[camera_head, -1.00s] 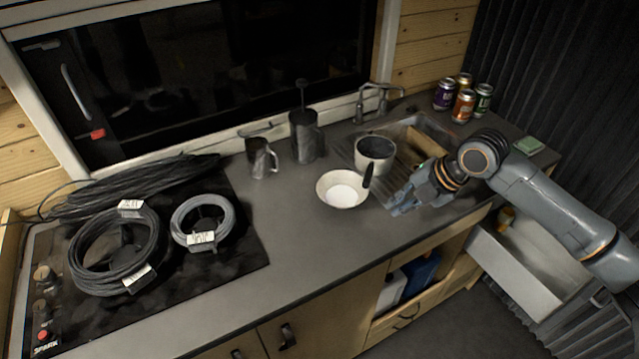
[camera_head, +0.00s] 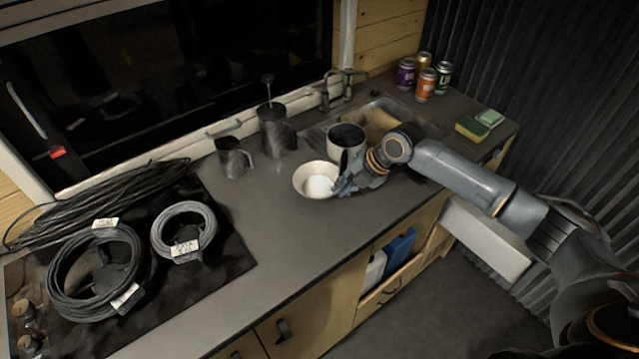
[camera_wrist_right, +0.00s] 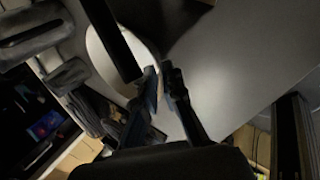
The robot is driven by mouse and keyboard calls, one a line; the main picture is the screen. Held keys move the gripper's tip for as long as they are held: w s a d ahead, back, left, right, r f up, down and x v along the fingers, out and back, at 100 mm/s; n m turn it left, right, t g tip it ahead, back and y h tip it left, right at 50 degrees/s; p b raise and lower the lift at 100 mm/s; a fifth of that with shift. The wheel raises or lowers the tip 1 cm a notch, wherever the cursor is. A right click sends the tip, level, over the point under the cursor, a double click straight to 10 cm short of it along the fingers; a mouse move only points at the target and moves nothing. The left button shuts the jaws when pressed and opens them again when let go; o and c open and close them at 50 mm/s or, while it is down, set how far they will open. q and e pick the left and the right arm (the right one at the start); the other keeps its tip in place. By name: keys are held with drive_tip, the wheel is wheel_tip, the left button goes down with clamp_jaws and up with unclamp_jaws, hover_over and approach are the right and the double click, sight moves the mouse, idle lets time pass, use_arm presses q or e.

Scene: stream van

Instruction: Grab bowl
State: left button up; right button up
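In the right wrist view, the pale bowl (camera_wrist_right: 104,62) lies partly behind a dark bar. My right fingertips (camera_wrist_right: 162,74) are close together beside its rim there. I cannot tell whether they have closed on the rim. My left gripper is out of view.
A dark mug (camera_head: 231,158) and a tall dark press (camera_head: 272,132) stand behind. Cable coils (camera_head: 95,275) lie on the hob at left. Several cans (camera_head: 426,85) and a sponge (camera_head: 471,129) are at the back right. The counter before the bowl is clear.

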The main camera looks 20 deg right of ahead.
sight(319, 186)
drive_tip(key=p+x, duration=0.1)
drive_tip(key=x, duration=0.2)
drive_tip(key=shift+w+f, duration=0.15)
drive_tip(key=shift+w, duration=0.05)
drive_tip(key=shift+a+f, duration=0.1)
drive_tip(key=shift+f, duration=0.05)
clamp_jaws()
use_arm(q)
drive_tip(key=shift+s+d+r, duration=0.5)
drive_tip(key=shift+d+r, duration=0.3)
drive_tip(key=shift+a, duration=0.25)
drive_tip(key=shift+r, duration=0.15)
